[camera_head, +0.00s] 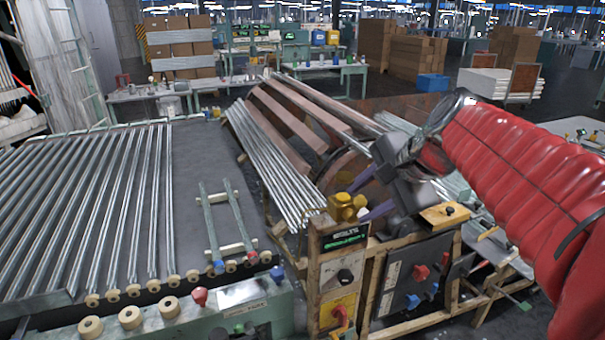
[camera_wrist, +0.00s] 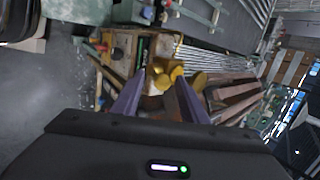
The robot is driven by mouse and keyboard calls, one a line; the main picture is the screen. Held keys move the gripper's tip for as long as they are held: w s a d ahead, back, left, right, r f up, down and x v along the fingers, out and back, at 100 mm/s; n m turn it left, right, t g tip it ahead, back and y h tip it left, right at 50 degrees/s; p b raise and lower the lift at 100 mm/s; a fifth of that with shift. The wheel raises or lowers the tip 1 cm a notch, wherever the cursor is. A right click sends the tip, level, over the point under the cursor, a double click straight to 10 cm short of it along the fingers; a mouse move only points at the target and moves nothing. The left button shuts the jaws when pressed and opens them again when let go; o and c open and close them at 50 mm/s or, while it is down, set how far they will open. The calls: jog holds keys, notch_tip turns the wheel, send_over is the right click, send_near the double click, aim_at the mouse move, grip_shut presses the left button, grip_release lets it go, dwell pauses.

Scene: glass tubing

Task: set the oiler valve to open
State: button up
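A yellow fitting (camera_head: 345,207), which looks like the oiler valve, sits on top of a wooden-framed control post (camera_head: 343,258). It has a rounded body and a knob-like part; its open or closed setting cannot be read. My gripper (camera_head: 359,203) comes in from the right with its two purple fingers spread, the tips close to the fitting. In the wrist view the yellow fitting (camera_wrist: 163,74) lies between and just beyond the fingertips (camera_wrist: 160,84). I cannot tell whether a finger touches it.
The post also carries a green-lit display (camera_head: 346,238) and a red handle (camera_head: 340,315) on a yellow panel. A dark box with red and blue knobs (camera_head: 414,285) stands to the right. Glass tubes (camera_head: 275,165) and a rack of rods (camera_head: 100,205) lie to the left.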

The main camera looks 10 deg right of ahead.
jog(key=v, duration=1.3)
jog(key=shift+s+r, duration=0.25)
jog(key=shift+s, duration=0.05)
jog(key=shift+d, duration=0.1)
notch_tip(320, 180, down, 12)
jog(key=s+d+n+g+h, duration=0.1)
jog(key=s+d+n+h, duration=0.15)
jog(key=n, duration=0.35)
jog(key=s+a+f+n, duration=0.6)
jog(key=a+f+n, duration=0.2)
jog(key=a+f, duration=0.3)
jog(key=shift+s+a+f+n, duration=0.3)
jog(key=shift+a+f+n, duration=0.1)
jog(key=shift+a, duration=0.25)
